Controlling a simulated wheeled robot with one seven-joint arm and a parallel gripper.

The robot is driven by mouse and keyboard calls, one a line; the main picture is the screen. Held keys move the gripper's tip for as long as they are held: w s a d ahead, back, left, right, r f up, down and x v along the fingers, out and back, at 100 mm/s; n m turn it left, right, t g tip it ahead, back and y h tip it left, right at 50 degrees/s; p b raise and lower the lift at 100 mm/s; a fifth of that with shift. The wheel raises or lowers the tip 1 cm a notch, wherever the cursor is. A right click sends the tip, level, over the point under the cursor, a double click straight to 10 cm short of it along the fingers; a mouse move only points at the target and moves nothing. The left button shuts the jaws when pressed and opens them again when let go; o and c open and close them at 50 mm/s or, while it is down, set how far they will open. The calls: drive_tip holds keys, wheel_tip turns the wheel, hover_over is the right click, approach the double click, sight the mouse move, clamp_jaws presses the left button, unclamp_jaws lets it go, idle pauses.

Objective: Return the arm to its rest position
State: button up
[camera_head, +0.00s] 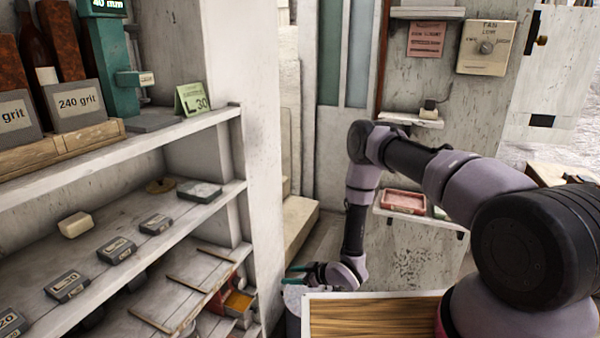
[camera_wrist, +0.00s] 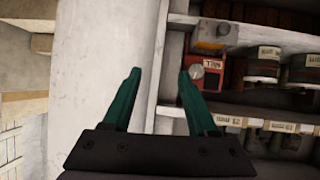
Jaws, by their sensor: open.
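My arm (camera_head: 362,190) is lilac and black and hangs bent, with its elbow raised and its forearm pointing down in the head view. My gripper (camera_head: 298,274) is low in the middle, beside the white end wall of the shelf unit. In the wrist view my gripper (camera_wrist: 160,82) has two teal fingers spread wide apart with nothing between them. The left finger shows against the white upright (camera_wrist: 105,50) and the right finger overlaps the shelf edge. Contact with the shelf cannot be told.
Shelves (camera_head: 215,212) with labelled blocks fill the left. A wood-topped surface (camera_head: 375,318) is just below my forearm. A pink tray (camera_head: 403,201) and a fan switch box (camera_head: 486,47) are behind. The wrist view shows a red tin (camera_wrist: 212,70) near the right finger.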

drive_tip(key=w+d+r+m+t+h, duration=0.15)
drive_tip(key=w+d+r, duration=0.25)
drive_tip(key=w+r, duration=0.5)
drive_tip(key=w+d+r+m+t+h, duration=0.15)
drive_tip(key=w+d+r+h, duration=0.35)
drive_tip(key=r, duration=0.8)
drive_tip(key=d+r+m+h, duration=0.15)
drive_tip(key=d+r, duration=0.35)
drive_tip(key=r, duration=0.6)
drive_tip(key=d+r+m, duration=0.3)
drive_tip(key=d+r, duration=0.2)
drive_tip(key=r, duration=0.5)
drive_tip(key=s+d+r+m+g+h, duration=0.1)
drive_tip(key=s+d+r+m, duration=0.1)
drive_tip(key=s+d+r, duration=0.4)
drive_tip(key=s+d+r+m+h, duration=0.1)
drive_tip(key=s+d+r+m, duration=0.15)
drive_tip(key=s+r, duration=0.6)
drive_tip(key=s+r+m, duration=0.2)
drive_tip(key=s+r, duration=0.2)
drive_tip(key=s, duration=0.6)
drive_tip(key=s+r+m+g+y, duration=0.1)
drive_tip(key=s+r+m, duration=0.1)
drive_tip(key=s, duration=0.9)
drive_tip(key=shift+s+r+m+y, duration=0.15)
drive_tip(key=shift+r+m+y, duration=0.2)
drive_tip(key=shift+r, duration=0.5)
